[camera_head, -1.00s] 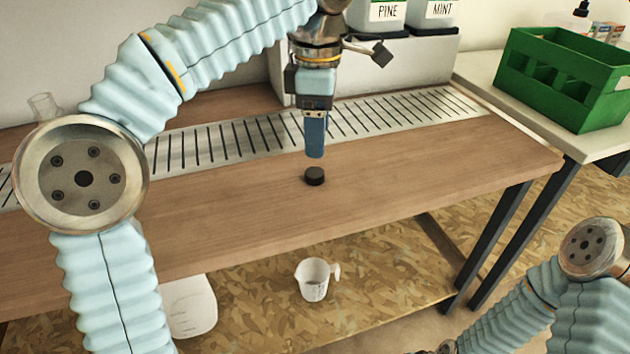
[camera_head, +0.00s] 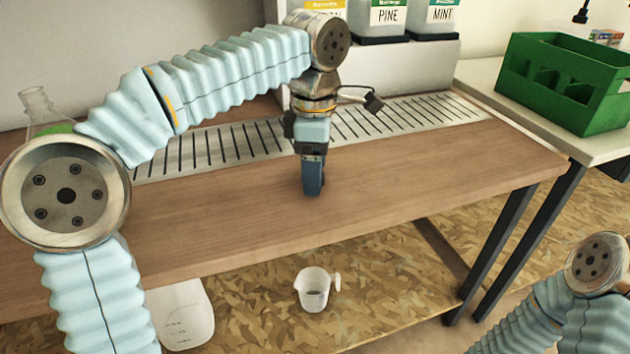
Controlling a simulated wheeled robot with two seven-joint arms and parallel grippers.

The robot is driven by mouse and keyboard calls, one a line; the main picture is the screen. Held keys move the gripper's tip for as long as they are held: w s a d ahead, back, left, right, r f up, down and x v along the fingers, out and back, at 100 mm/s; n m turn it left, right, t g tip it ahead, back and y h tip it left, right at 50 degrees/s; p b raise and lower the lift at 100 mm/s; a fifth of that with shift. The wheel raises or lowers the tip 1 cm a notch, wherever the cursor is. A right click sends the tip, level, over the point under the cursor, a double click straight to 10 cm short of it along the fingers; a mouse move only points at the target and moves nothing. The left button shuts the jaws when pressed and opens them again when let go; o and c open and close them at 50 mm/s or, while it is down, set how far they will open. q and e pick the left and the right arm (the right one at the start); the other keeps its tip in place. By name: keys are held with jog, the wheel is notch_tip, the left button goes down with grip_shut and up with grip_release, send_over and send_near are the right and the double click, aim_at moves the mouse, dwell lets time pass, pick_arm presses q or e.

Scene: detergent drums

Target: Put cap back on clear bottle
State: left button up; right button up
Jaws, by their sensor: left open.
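My left gripper (camera_head: 312,190) points straight down, with its fingertips low at the wooden bench top. It is open, and its fingers line up one behind the other from this side. The black cap is not visible now; the fingers cover the spot on the bench where it lay. A clear bottle (camera_head: 37,106) with a narrow neck and green contents stands at the bench's far left, its lower part hidden behind my left arm. No cap shows on its neck. My right arm is at the lower right, with its gripper out of view.
A slotted metal drain strip (camera_head: 405,117) runs along the back of the wooden bench (camera_head: 430,178). Labelled drums (camera_head: 388,18) stand on a shelf behind. A green crate (camera_head: 570,85) sits on the right table. A white measuring cup (camera_head: 313,288) and a translucent container (camera_head: 185,318) are below.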

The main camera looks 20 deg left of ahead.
dwell(0.3)
pick_arm(q)
jog(key=c, duration=1.1)
jog(key=shift+r+p, duration=0.3)
jog(key=shift+r, duration=0.15)
notch_tip(320, 180, up, 3)
jog(key=shift+f+p, duration=0.2)
jog(key=shift+p, duration=0.35)
jog(key=s+r+p, duration=0.1)
jog(key=s+r, duration=0.8)
jog(key=s, duration=0.5)
jog(key=shift+a+r, duration=0.2)
jog(key=shift+a, duration=0.15)
pick_arm(e)
jog(key=shift+s+a+r, duration=0.1)
jog(key=shift+a+r, duration=0.1)
jog(key=shift+r, duration=0.45)
jog(key=shift+s+a+r, duration=0.1)
jog(key=shift+a+r, duration=0.1)
jog(key=shift+r, duration=0.4)
